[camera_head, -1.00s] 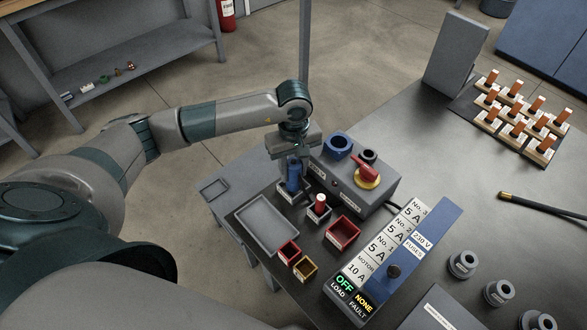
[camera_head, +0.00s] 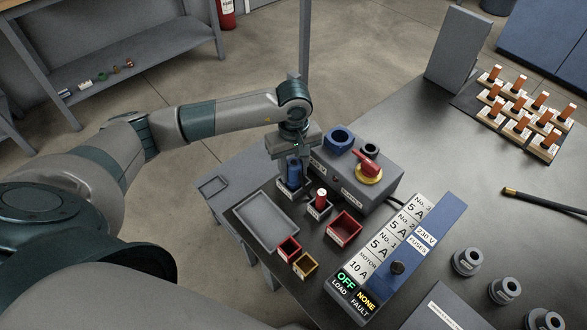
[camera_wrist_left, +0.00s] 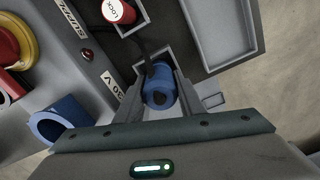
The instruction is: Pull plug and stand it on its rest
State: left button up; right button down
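The blue plug (camera_head: 294,173) is upright at the square grey rest (camera_head: 283,189) beside the control box. In the left wrist view the plug (camera_wrist_left: 158,88) sits between both fingers, which lie close against its sides; a dark cable runs off it. My left gripper (camera_head: 294,160) points down and is shut on the plug. I cannot tell whether the plug bears fully on the rest's floor. The blue round socket (camera_head: 339,138) on the control box is empty; it also shows in the left wrist view (camera_wrist_left: 60,131). My right gripper is out of view.
The grey control box (camera_head: 372,187) with a red and yellow switch (camera_head: 367,168) is close on the right. A grey tray (camera_head: 242,216), a lock holder with a red-topped piece (camera_head: 321,197), and red (camera_head: 343,228) and yellow (camera_head: 305,264) bins stand nearby. The fuse panel (camera_head: 430,240) lies farther right.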

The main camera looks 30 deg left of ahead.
pick_arm(q)
jog(key=o, duration=0.4)
jog(key=shift+c, duration=0.2)
jog(key=shift+r, duration=0.1)
notch_tip(320, 180, up, 17)
jog(key=p, duration=0.7)
jog(key=shift+r, duration=0.15)
dwell(0.4)
